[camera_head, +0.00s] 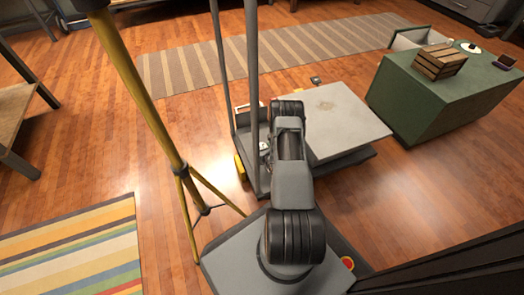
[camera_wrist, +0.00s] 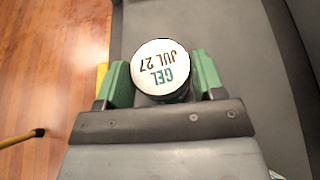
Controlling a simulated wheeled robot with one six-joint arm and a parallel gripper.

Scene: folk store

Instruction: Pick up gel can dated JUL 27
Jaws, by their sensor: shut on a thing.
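The gel can (camera_wrist: 160,62) shows in the wrist view with its white round lid facing the camera. The lid reads GEL JUL 27, upside down in the picture. My gripper (camera_wrist: 163,78) is shut on the can, with one green finger on each side of it. The can's sides are mostly hidden below the lid and behind the gripper. In the head view my arm reaches over a grey trolley, and it hides much of the area around the gripper.
The grey trolley (camera_head: 242,147) has upright posts beside my arm. A pale square platform (camera_head: 340,118) lies to the right. A green counter (camera_head: 430,97) bears a wooden crate (camera_head: 440,62). A yellow stand (camera_head: 140,85) rises at the left. Bare wooden floor lies at the left centre.

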